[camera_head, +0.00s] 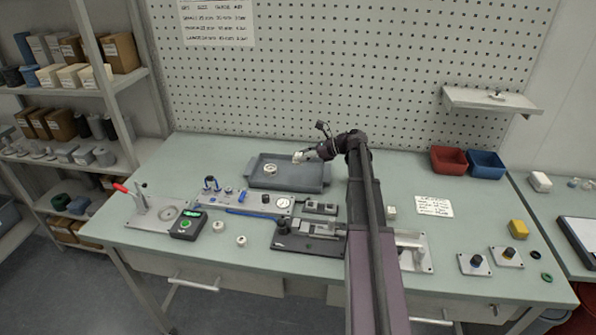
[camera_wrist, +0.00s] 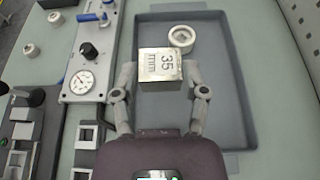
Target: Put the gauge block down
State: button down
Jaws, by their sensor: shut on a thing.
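The gauge block (camera_wrist: 158,68) is a small metal block marked "35 mm". In the wrist view it sits between the two fingers of my gripper (camera_wrist: 160,82), which is shut on it. In the head view my gripper (camera_head: 305,155) holds the block (camera_head: 298,157) over the grey tray (camera_head: 318,182); I cannot tell how high above the tray floor it is. A white round cap (camera_head: 270,168) lies in the tray. In the wrist view this cap (camera_wrist: 181,37) is just beyond the block, at its upper right.
A panel with a dial gauge (camera_head: 283,202) and blue levers stands in front of the tray. A fixture with square slots (camera_head: 308,240) is nearer. Red (camera_head: 449,160) and blue (camera_head: 486,164) bins stand at the back right. Bare tray floor surrounds the cap.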

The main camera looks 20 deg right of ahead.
jog(key=shift+w+d, duration=0.15)
jog(key=shift+d, duration=0.05)
jog(key=shift+d+r, duration=0.1)
jog(key=shift+d, duration=0.35)
jog(key=s+d+f+b, duration=0.1)
jog(key=s, duration=0.5)
jog(key=s+d+f+b, duration=0.1)
jog(key=s, duration=0.5)
jog(key=s+d+f+b, duration=0.1)
jog(key=s+f+b, duration=0.1)
jog(key=s, duration=0.4)
jog(key=shift+s+d+f, duration=0.1)
jog(key=shift+s+d, duration=0.1)
jog(key=shift+w, duration=0.1)
jog(key=b, duration=0.2)
send_over(320, 184)
jog(key=shift+f, duration=0.7)
